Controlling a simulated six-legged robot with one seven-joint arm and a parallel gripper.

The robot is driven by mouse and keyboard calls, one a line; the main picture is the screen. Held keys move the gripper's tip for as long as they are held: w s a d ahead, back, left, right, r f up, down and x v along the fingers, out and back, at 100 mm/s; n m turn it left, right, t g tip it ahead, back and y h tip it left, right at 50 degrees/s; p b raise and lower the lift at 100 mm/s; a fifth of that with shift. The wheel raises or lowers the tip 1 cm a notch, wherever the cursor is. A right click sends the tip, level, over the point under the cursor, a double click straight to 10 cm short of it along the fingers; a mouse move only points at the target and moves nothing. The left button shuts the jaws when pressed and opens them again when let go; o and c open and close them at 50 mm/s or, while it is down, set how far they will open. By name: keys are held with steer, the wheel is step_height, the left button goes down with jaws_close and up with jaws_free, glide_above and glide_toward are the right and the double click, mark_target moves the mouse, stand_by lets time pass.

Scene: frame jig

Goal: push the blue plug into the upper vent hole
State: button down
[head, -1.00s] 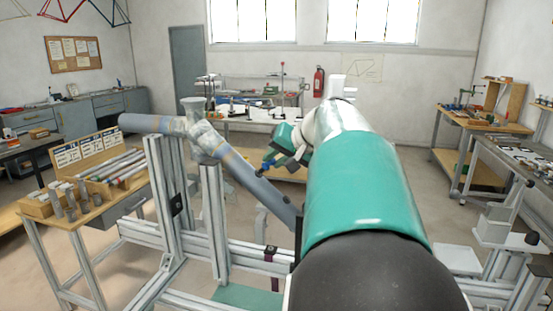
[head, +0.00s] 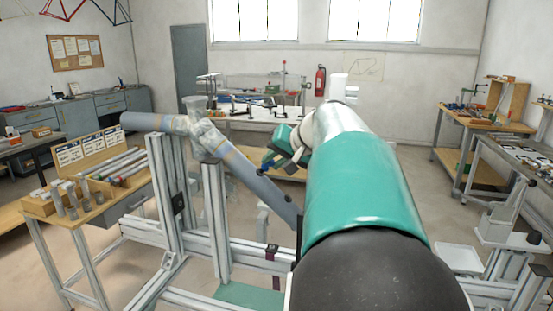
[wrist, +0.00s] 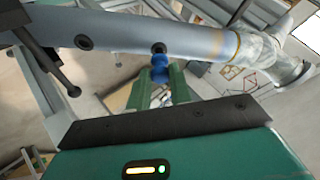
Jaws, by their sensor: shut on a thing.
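The blue plug (wrist: 160,68) is held between the tips of my gripper's green fingers (wrist: 162,84) in the wrist view. My gripper is shut on it. The grey tube (wrist: 120,32) crosses above it, with two dark holes in its side. The upper vent hole (wrist: 158,47), the one nearer the clear-wrapped joint (wrist: 285,66), lies just beyond the plug's tip. The lower hole (wrist: 84,43) is further left. The plug appears lined up with the upper hole, but I cannot tell whether it touches the rim. In the head view the plug (head: 265,168) is small beside the slanting tube (head: 262,186).
An aluminium frame (head: 165,190) with upright posts holds the tube. A dark clamp rod (wrist: 45,60) crosses the tube at the wrist view's left. A wooden bench with tubes (head: 90,205) stands left in the head view.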

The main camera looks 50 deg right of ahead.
steer(key=shift+w+a+f, duration=0.25)
steer(key=shift+w+f, duration=0.25)
steer(key=shift+f, duration=0.15)
steer(key=c, duration=1.2)
jaws_free()
steer(key=v, duration=1.3)
steer(key=shift+s+r, duration=0.25)
steer(key=shift+s, duration=0.1)
